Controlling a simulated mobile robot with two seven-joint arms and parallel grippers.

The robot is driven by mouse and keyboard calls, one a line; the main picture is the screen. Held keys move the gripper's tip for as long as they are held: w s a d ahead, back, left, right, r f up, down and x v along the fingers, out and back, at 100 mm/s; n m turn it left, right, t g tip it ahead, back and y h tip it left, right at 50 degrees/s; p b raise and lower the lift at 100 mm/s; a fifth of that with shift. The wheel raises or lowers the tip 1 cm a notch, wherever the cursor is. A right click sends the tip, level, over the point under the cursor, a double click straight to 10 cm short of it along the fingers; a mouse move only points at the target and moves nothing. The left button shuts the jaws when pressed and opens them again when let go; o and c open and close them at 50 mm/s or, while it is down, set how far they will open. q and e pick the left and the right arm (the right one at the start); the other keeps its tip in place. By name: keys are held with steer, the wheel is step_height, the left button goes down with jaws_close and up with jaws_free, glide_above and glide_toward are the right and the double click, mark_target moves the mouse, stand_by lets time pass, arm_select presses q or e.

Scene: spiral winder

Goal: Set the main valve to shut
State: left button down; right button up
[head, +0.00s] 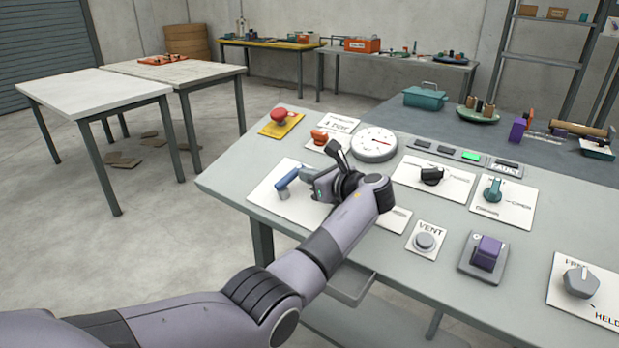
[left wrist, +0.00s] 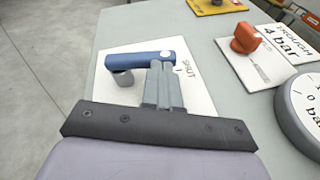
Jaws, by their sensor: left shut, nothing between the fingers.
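A blue lever (head: 287,179) sits on a white plate (head: 262,187) at the panel's left edge; no name for it is readable. In the left wrist view the blue lever (left wrist: 140,59) lies crosswise, with a short grey post (left wrist: 123,79) below its left end. The word SHUT (left wrist: 188,69) is printed on the plate just past its right end. My left gripper (head: 307,174) is shut and empty. In the left wrist view its fingertips (left wrist: 160,70) are at the lever's right end; I cannot tell whether they touch it. My right gripper is not in view.
A red mushroom button (head: 279,116), an orange knob (head: 319,136) and a round gauge (head: 373,144) stand behind. A black knob (head: 432,176), a teal handle (head: 493,189), the VENT button (head: 425,241) and a purple block (head: 487,252) are to the right.

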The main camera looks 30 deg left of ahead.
arm_select(q)
steer(key=shift+w+a+r+p, duration=0.2)
steer(key=shift+w+a+p, duration=0.1)
steer(key=shift+w+a, duration=0.15)
stand_by(0.5)
steer(key=shift+v, duration=3.65)
steer(key=shift+f, duration=0.1)
